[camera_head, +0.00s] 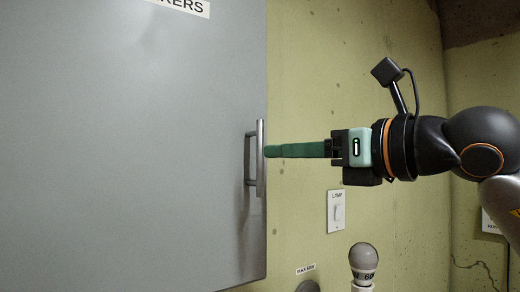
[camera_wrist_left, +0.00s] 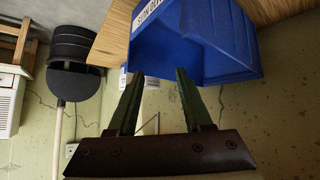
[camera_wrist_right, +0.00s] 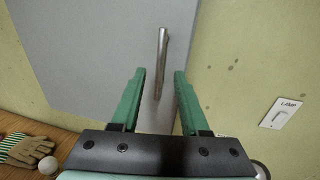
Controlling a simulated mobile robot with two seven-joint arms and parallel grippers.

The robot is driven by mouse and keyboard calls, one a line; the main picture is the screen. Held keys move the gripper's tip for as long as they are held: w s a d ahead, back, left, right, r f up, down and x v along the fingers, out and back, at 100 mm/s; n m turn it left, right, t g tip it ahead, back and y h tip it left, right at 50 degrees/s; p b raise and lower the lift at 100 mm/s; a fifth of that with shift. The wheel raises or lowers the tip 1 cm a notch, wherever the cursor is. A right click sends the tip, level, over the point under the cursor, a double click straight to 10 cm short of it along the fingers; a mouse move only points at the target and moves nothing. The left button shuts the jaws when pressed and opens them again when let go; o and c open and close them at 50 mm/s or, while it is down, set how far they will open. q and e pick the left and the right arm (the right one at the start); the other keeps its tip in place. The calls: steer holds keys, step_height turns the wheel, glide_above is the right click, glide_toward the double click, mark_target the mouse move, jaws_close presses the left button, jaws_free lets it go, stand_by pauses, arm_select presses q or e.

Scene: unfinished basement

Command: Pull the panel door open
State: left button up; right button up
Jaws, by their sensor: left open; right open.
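The grey panel door (camera_head: 130,150) fills the left of the head view, with a vertical bar handle (camera_head: 261,158) near its right edge. The door looks shut or nearly so. My right gripper (camera_head: 268,151) comes in from the right, and its green fingertips are at the handle's right side. In the right wrist view the right gripper (camera_wrist_right: 160,78) is open, with the metal handle (camera_wrist_right: 160,62) ahead between its fingers. I cannot tell whether a finger touches it. My left gripper (camera_wrist_left: 160,80) is open and empty in the left wrist view, near a blue bin (camera_wrist_left: 195,45).
A lamp switch (camera_head: 336,211) is on the wall right of the door, above a light bulb (camera_head: 363,260). Gloves (camera_wrist_right: 25,148) lie on a wooden surface (camera_wrist_right: 60,150) in the right wrist view. A black bucket-like object (camera_wrist_left: 75,65) is left of my left gripper.

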mark_target(261, 153)
steer(key=p+x, duration=0.1)
steer(key=x, duration=0.5)
steer(key=shift+w+a, duration=0.15)
steer(key=shift+a, duration=0.05)
jaws_close()
stand_by(1.2)
